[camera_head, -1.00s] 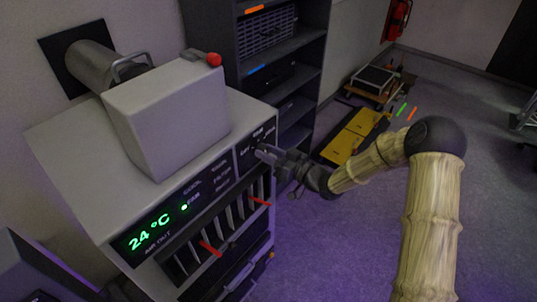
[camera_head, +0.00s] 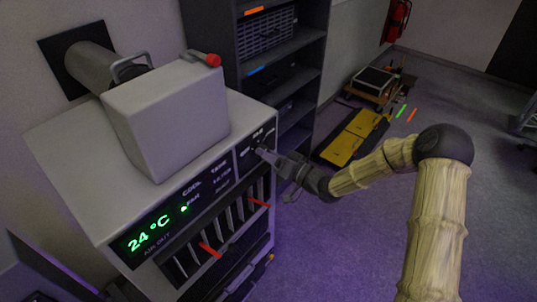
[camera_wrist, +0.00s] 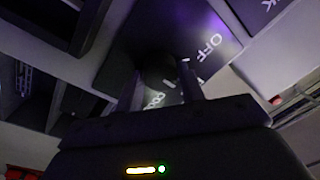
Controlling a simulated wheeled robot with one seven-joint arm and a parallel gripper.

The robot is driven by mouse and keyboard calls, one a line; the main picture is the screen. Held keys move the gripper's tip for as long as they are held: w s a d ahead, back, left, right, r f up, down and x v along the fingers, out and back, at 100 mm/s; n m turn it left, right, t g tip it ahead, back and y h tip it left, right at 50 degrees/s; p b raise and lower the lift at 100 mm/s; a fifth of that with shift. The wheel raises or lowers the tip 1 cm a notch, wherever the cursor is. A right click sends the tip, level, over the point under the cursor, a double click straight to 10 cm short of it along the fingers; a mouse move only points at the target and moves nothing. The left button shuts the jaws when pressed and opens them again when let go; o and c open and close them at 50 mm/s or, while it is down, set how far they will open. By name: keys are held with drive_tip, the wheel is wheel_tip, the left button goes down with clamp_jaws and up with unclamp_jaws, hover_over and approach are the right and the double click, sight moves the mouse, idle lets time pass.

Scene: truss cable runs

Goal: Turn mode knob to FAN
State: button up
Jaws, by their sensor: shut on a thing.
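The mode knob (camera_wrist: 158,68) is a dark round knob on a black panel, between my fingers in the wrist view. A white mark shows on it, with OFF and a partly covered COOL label beside it. My gripper (camera_wrist: 160,86) is shut on the knob; in the head view my gripper (camera_head: 261,151) reaches the unit's upper right panel from the right and hides the knob. The air unit (camera_head: 75,165) is a pale box. Its black display (camera_head: 150,236) reads 24 °C in green, and a green dot is lit beside a label that looks like FAN.
Red-tipped levers and slats (camera_head: 225,233) sit below the display. A pale box with a red-ended handle (camera_head: 165,120) is on top of the unit. A dark shelf rack (camera_head: 265,60) stands close behind. Floor to the right is open, with a yellow platform (camera_head: 355,137) farther back.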

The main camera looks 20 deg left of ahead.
drive_tip(key=o, duration=1)
drive_tip(key=shift+c, duration=0.2)
drive_tip(key=shift+d, duration=0.1)
drive_tip(key=b+v, duration=0.4)
drive_tip(key=v, duration=1.3)
drive_tip(key=shift+d, duration=0.2)
drive_tip(key=shift+f, duration=0.1)
